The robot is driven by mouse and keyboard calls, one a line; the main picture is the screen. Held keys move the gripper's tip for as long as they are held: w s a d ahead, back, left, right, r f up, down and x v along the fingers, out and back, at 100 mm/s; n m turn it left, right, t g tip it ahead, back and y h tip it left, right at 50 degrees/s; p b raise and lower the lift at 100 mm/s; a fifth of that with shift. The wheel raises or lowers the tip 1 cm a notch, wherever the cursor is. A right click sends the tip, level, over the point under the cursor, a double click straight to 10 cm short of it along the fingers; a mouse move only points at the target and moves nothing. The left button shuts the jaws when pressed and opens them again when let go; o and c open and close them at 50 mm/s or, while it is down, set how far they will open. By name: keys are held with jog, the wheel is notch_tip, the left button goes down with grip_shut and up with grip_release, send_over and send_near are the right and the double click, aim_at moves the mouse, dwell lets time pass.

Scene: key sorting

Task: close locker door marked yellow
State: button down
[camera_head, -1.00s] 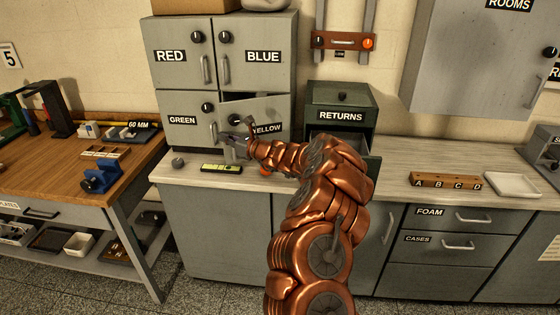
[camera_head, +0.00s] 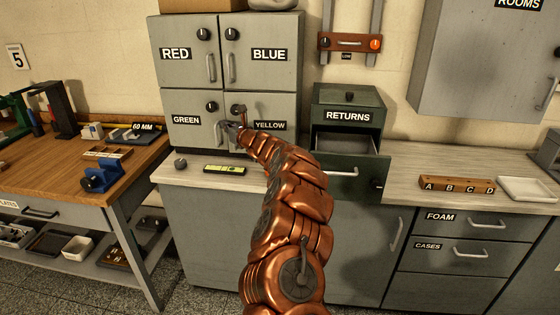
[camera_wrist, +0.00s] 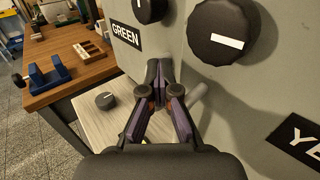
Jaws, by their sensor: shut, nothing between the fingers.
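The locker door marked YELLOW (camera_head: 286,106) is the lower right door of the grey locker block. It looks flush with the doors around it in the head view. Its label (camera_head: 270,125) and its black knob (camera_wrist: 222,32) show; the knob's white mark is near level in the wrist view. My gripper (camera_head: 226,128) is shut and empty at the left side of this door, by its handle. In the wrist view my fingertips (camera_wrist: 165,66) are at or very near the door face; contact is unclear. The handle is partly hidden behind my fingers.
The GREEN door (camera_head: 185,107) is just left, with its own handle. A loose black knob (camera_head: 180,163) and a yellow-green level (camera_head: 225,170) lie on the counter below. The RETURNS drawer (camera_head: 345,165) stands open to the right of my arm.

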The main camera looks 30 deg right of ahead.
jog(key=shift+s+d+h, duration=0.2)
jog(key=shift+d+h, duration=0.2)
jog(key=shift+d, duration=0.5)
jog(key=s+a+b, duration=1)
jog(key=b, duration=0.5)
jog(key=shift+s+f, duration=0.15)
dwell(0.5)
